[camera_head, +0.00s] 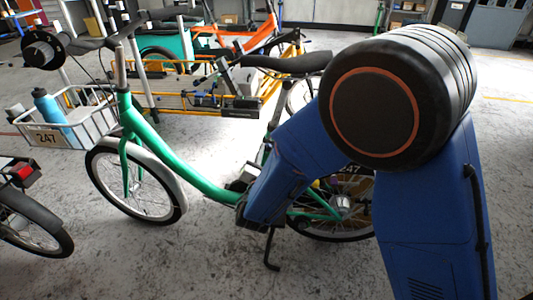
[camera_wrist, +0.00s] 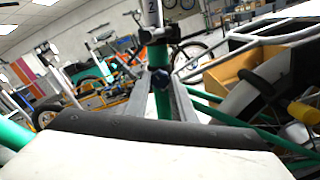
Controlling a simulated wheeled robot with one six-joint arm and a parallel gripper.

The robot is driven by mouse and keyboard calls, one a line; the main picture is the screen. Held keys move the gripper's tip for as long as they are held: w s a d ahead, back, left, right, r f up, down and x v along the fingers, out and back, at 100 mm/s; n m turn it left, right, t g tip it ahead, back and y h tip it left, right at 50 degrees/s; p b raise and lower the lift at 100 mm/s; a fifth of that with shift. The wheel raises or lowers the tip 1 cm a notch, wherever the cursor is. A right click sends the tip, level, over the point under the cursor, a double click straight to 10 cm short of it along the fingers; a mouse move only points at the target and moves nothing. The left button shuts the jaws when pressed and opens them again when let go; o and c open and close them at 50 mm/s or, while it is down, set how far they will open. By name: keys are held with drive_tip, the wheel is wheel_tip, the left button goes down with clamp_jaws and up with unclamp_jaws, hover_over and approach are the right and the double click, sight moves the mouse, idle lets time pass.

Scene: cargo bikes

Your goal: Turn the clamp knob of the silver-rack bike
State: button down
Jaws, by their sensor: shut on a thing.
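The green bike (camera_head: 165,165) stands upright on its kickstand, with a silver-white front rack basket (camera_head: 97,97) and a black saddle (camera_head: 287,62). In the wrist view, a green upright tube (camera_wrist: 157,55) carries a black clamp (camera_wrist: 168,35) near its top. A small dark blue knob (camera_wrist: 161,79) sits in front of this tube. My gripper (camera_wrist: 161,92) has its two grey fingers on either side of the knob and is shut on it. In the head view my blue arm hides the gripper, the knob and part of the bike's rear.
A blue bottle (camera_head: 48,105) stands in the basket. Another bike's wheel (camera_head: 35,225) is close at the left. An orange bike (camera_head: 235,42) and a yellow-framed cargo bike (camera_head: 180,90) stand behind. Bare grey floor (camera_head: 150,265) lies in front.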

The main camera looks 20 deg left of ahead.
drive_tip(key=shift+m, duration=0.3)
drive_tip(key=c, duration=1.5)
unclamp_jaws()
drive_tip(key=v, duration=1.7)
drive_tip(key=shift+s+f, duration=0.1)
drive_tip(key=shift+s, duration=0.15)
